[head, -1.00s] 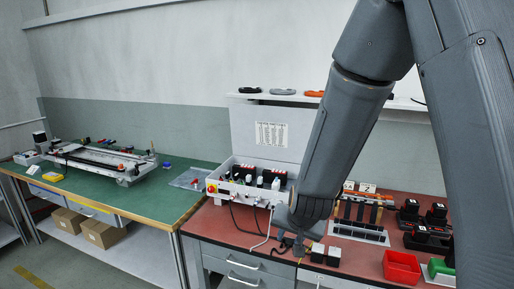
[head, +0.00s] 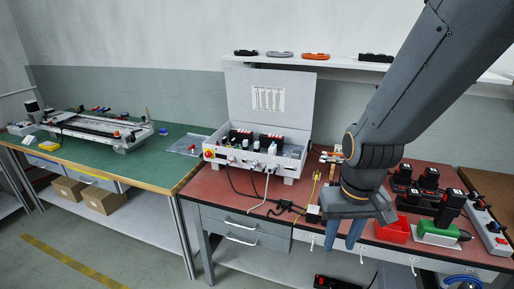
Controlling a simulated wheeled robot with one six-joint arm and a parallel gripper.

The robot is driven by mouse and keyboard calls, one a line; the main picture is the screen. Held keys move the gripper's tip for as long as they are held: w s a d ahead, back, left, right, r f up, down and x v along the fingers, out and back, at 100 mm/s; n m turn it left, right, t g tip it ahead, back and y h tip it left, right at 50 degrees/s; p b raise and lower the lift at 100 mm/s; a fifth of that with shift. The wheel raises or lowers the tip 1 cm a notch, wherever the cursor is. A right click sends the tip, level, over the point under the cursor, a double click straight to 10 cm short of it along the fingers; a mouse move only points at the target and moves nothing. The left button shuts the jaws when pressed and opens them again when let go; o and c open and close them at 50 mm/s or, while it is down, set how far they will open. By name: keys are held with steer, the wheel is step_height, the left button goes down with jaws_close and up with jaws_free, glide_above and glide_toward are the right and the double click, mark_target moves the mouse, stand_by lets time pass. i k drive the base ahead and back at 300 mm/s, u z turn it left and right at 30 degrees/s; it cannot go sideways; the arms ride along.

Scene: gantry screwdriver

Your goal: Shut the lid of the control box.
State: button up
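The control box (head: 219,158) is a white case on the red-brown bench, left of my arm. Its lid (head: 299,96) is open and stands upright at the back, with a printed label sheet on its inner face. Black and white parts show inside the box, and cables hang from its front. My gripper (head: 345,234) points down in front of the bench's front edge, to the right of the box and apart from it. Its two blue-grey fingers are spread, with nothing seen between them.
A red bin (head: 393,232), a green-and-black tool (head: 437,233) and several black batteries stand on the bench at the right. A shelf (head: 350,66) with small tools runs behind the lid. A green bench (head: 150,172) stands at the left.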

mark_target(277, 98)
steer(key=u, duration=1.15)
steer(key=i, duration=1.45)
steer(key=z, duration=2.25)
